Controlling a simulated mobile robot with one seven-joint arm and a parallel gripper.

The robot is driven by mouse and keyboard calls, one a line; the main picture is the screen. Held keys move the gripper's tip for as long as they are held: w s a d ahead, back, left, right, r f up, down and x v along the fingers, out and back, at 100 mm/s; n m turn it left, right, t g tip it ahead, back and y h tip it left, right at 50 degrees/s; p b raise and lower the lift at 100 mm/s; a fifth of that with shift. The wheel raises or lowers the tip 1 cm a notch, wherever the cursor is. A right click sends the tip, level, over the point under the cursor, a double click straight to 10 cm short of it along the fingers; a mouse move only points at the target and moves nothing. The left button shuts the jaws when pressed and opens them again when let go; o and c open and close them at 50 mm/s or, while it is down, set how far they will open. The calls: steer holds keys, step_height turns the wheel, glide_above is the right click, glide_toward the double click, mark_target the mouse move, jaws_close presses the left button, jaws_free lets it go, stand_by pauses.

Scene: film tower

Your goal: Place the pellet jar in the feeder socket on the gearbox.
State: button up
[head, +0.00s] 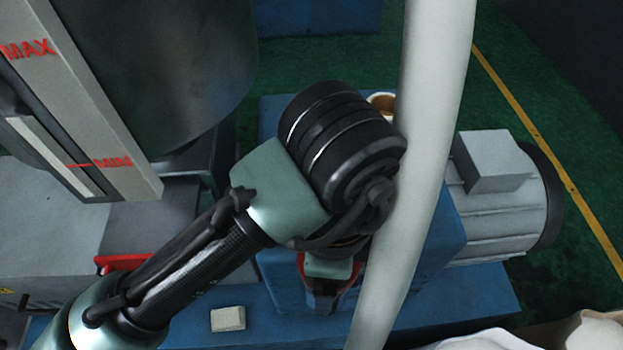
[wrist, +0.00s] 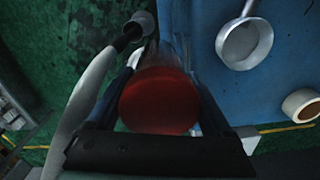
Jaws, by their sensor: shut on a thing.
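My gripper (head: 325,297) points down in front of the blue gearbox (head: 440,235) in the head view. It is shut on the pellet jar, whose round red top (wrist: 158,102) fills the space between the fingers in the wrist view. Only slivers of red (head: 357,273) show beside the gripper in the head view. The blue surface also shows in the wrist view (wrist: 215,85), to the right of the jar. I cannot make out the feeder socket for certain.
A thick pale pipe (head: 425,130) crosses close in front of the gearbox, right of my gripper. A grey motor (head: 500,205) adjoins the gearbox. A pale round pan (wrist: 245,42) and a tape-like ring (wrist: 301,104) show at right in the wrist view. A small beige block (head: 228,318) lies below.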

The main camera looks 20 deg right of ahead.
steer(key=w+d+f, duration=0.1)
steer(key=w, duration=0.7)
steer(key=w+d+f, duration=0.2)
steer(key=w, duration=0.6)
steer(key=shift+w+d+f, duration=0.15)
steer(key=shift+f, duration=0.05)
steer(key=shift+f, duration=0.1)
steer(key=shift+f, duration=0.1)
steer(key=o, duration=1.5)
